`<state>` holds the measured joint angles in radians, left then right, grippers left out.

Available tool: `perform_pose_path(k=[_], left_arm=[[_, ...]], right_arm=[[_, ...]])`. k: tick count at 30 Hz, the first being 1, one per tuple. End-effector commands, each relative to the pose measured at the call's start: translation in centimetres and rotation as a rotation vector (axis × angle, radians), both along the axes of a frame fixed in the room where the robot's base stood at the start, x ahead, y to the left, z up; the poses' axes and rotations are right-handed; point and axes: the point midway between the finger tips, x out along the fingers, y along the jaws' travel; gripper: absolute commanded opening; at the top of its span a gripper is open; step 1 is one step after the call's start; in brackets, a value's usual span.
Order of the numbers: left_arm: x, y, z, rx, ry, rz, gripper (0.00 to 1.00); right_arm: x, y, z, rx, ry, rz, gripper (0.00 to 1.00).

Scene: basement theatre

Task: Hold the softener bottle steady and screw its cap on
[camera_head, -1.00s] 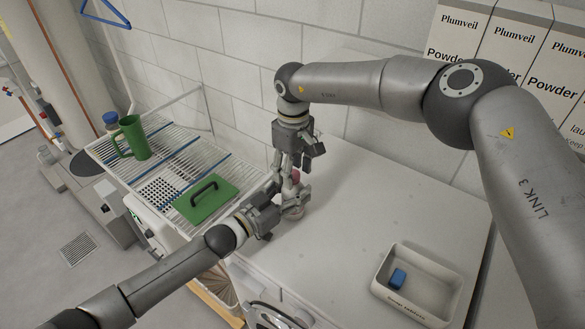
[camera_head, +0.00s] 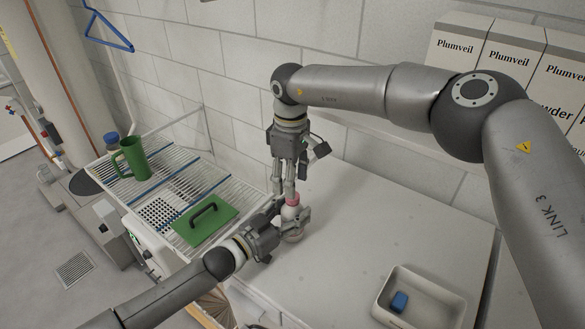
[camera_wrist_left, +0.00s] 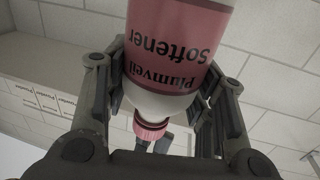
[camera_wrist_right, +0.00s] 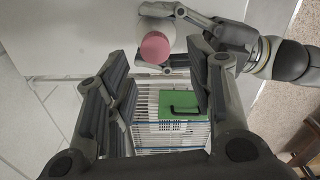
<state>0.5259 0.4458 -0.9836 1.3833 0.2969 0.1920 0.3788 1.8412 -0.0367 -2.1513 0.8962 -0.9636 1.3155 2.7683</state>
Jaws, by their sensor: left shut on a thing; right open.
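The softener bottle (camera_head: 291,213) stands on the white counter top. It is white with a pink label, which fills the left wrist view (camera_wrist_left: 178,50). My left gripper (camera_head: 284,222) is shut around its body from the left. The pink cap (camera_head: 292,199) sits at the bottle's neck. In the left wrist view the cap (camera_wrist_left: 151,127) shows with a dark band beside it; I cannot tell how far it is screwed on. In the right wrist view the cap (camera_wrist_right: 155,46) is seen from above. My right gripper (camera_head: 284,188) is open, pointing down just above and beside the cap, holding nothing.
A wire rack (camera_head: 178,158) with a green mug (camera_head: 130,158) and green board (camera_head: 205,216) lies left. Powder boxes (camera_head: 503,52) stand behind my right arm. The counter's middle is clear.

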Motion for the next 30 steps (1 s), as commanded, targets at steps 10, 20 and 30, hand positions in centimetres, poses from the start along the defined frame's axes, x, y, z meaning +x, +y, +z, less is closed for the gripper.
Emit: perform_pose_path(k=[10, 20, 30], left_arm=[[0.0, 0.0, 0.0, 0.001, 0.001, 0.0, 0.0], [0.0, 0.0, 0.0, 0.001, 0.001, 0.0, 0.0], [0.0, 0.0, 0.0, 0.001, 0.001, 0.0, 0.0]], right_arm=[[-0.7, 0.9, 0.2, 0.007, 0.008, 0.676, 0.49], [-1.0, 1.4, 0.6, 0.018, 0.006, 1.314, 0.49], [-1.0, 1.5, 1.3, 0.024, -0.003, 1.955, 0.49]])
